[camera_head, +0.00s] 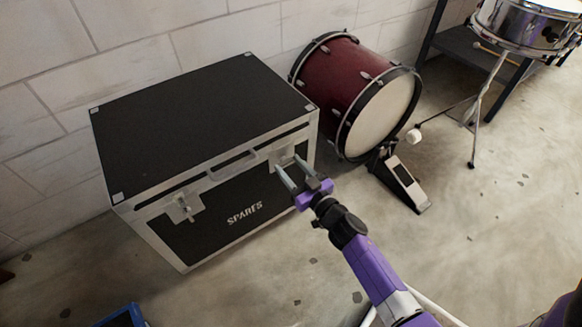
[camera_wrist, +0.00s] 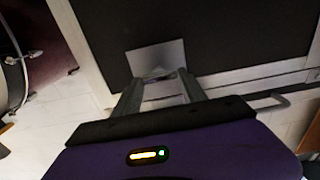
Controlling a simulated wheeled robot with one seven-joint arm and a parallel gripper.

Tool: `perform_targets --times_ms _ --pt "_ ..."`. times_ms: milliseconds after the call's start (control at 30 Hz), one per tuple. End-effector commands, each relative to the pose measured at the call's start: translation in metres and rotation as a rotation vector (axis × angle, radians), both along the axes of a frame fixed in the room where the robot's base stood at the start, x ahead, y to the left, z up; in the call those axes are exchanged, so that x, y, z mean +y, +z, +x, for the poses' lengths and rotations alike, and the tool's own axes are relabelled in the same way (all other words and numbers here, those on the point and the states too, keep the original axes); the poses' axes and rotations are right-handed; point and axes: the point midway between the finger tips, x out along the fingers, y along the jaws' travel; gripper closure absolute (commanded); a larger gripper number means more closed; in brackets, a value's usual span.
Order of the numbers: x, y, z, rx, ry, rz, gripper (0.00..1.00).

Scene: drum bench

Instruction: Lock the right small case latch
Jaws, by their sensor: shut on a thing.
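The black case (camera_head: 205,125) with silver edges and "SPARES" on its front stands against the wall, lid down. Its right latch (camera_head: 283,156) sits at the upper right of the front, on a pale plate that also shows in the wrist view (camera_wrist: 155,55). My gripper (camera_head: 288,168), with purple body and grey fingers, reaches this latch from the front and is shut on it. In the wrist view my fingertips (camera_wrist: 158,78) meet at the plate, one on each side of the small latch part. The fingers hide most of the latch, so I cannot tell its exact position.
The left latch (camera_head: 185,208) and a handle (camera_head: 233,166) are on the case front. A red bass drum (camera_head: 345,85) with a pedal (camera_head: 403,183) stands close to the case's right. A snare drum (camera_head: 525,25) is farther right. The floor in front is mostly clear.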

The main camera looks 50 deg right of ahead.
Motion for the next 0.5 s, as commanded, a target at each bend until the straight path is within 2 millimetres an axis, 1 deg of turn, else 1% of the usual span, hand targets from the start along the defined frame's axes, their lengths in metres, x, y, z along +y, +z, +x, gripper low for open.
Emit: perform_targets --times_ms 267,500 --pt "0.0005 0.0000 -0.0002 0.024 0.000 -0.085 0.91" --pt "0.0019 -0.0004 0.0001 0.075 0.002 -0.264 0.91"
